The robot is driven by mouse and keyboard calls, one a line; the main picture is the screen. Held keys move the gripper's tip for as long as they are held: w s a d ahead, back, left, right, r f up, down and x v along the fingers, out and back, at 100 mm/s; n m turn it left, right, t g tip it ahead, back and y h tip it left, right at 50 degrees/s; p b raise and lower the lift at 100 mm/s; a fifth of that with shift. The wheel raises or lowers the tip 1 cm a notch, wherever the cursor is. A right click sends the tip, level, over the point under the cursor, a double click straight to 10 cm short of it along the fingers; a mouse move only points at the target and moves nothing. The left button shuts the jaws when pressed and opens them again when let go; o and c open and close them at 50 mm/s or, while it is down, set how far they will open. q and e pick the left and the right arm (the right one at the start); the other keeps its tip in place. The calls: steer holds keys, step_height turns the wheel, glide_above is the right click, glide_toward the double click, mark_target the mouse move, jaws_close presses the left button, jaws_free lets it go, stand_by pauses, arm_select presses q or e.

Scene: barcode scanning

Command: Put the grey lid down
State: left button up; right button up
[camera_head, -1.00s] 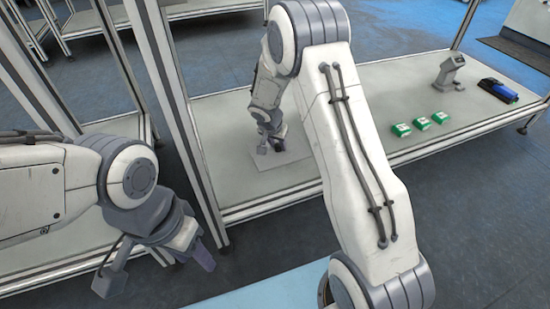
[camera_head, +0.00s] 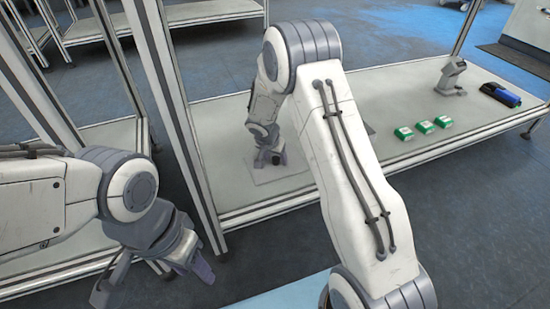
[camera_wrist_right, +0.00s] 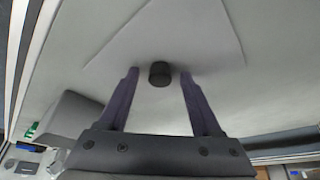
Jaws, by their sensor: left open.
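The grey lid (camera_head: 285,174) is a flat, light grey plate that appears to lie on the tabletop under my right gripper (camera_head: 268,158). In the right wrist view the lid (camera_wrist_right: 165,35) shows as a pale plate with a short black knob (camera_wrist_right: 160,74). The fingers of my right gripper (camera_wrist_right: 158,76) stand apart on either side of the knob, with a visible gap at each side. My left gripper (camera_head: 200,268) is open and empty, low at the left, away from the table. Part of the lid is hidden by my right arm in the head view.
The framed table (camera_head: 240,115) has several things at its right: three small green-and-white boxes (camera_head: 424,127), a grey scanner on a stand (camera_head: 449,77) and a blue-and-black item (camera_head: 500,94). A frame post (camera_head: 172,110) rises left of the lid. My right arm hides the table's middle.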

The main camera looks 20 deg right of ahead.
steer(key=shift+r+p, duration=0.5)
steer(key=p+v, duration=0.5)
steer(key=v, duration=0.6)
steer(key=s+a+r+n+y, duration=0.1)
steer(key=s+a+r+n, duration=0.5)
steer(key=s+a+r, duration=0.4)
steer(key=s+a+r+n+g+y, duration=0.1)
steer(key=s+n, duration=0.4)
steer(key=s, duration=0.6)
steer(key=s+a+r+n+g+y, duration=0.2)
steer(key=s+n, duration=0.3)
steer(key=s, duration=0.7)
steer(key=shift+a, duration=0.7)
